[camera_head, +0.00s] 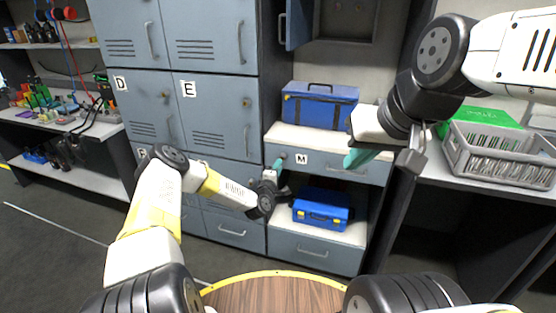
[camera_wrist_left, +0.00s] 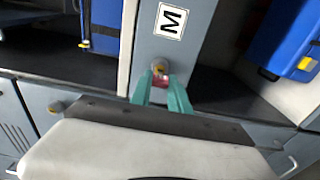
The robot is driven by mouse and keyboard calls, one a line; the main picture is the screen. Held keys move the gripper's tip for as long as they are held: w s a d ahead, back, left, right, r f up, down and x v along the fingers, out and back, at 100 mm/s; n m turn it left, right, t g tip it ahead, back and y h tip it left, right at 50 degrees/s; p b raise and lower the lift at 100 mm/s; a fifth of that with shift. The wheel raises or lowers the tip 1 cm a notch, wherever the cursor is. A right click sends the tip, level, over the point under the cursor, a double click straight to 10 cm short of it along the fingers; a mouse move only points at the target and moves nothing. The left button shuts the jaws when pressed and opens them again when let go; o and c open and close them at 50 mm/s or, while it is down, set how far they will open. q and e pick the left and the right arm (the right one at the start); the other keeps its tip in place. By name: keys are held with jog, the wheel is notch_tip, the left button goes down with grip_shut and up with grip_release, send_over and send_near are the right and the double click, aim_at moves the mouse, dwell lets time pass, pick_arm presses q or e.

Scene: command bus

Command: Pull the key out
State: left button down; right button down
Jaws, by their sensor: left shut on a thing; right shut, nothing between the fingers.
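In the left wrist view, a small red key (camera_wrist_left: 160,81) sits between the teal fingertips of my left gripper (camera_wrist_left: 161,78), which is shut on it. Just beyond it is the round lock (camera_wrist_left: 158,66) on the grey drawer front, beside the white M label (camera_wrist_left: 171,20). The key meets or nearly meets the lock; I cannot tell how far it is inserted. In the head view my left gripper (camera_head: 278,164) reaches the left end of drawer M (camera_head: 345,171), and the key is too small to make out. My right gripper (camera_head: 360,157) is shut and empty, to the right in front of drawer M.
A blue toolbox (camera_head: 320,106) stands on the white shelf above the drawer, and a smaller blue case (camera_head: 321,212) lies below it. Grey lockers (camera_head: 215,120) stand at left. A grey crate (camera_head: 500,155) sits on the right shelf. A round wooden top (camera_head: 275,296) is in front.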

pick_arm(q)
jog(key=v, duration=0.6)
dwell(0.5)
